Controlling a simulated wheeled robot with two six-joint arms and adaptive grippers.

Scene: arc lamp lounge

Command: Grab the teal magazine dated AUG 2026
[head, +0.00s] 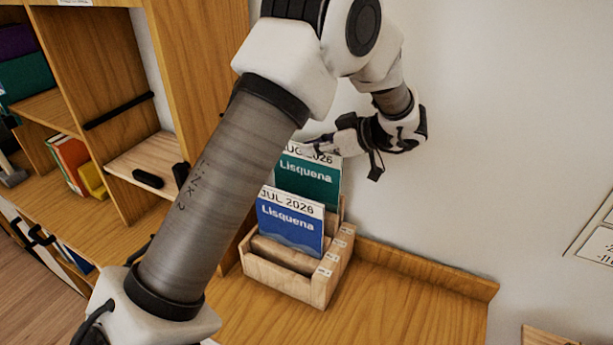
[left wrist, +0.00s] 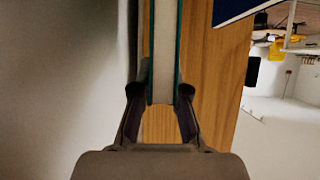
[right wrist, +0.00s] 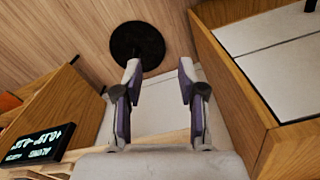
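The teal magazine (head: 307,181) stands in the back slot of a wooden rack, its date strip partly covered; "UG 2026" and "Lisquena" can be read. My left gripper (head: 335,143) is at its top edge. In the left wrist view the magazine (left wrist: 164,60) shows edge-on, white pages between teal covers. The left fingers (left wrist: 162,98) are on both sides of it and appear to press on it. A blue magazine (head: 290,222) dated JUL 2026 stands in front. My right gripper (right wrist: 158,80) is open and empty, away from the rack.
The wooden rack (head: 275,283) stands on a wooden top (head: 400,305) with a raised back edge against a pale wall. Shelves (head: 115,60) with books are at the left. The top is clear right of the rack. A dark display (right wrist: 40,142) is near my right gripper.

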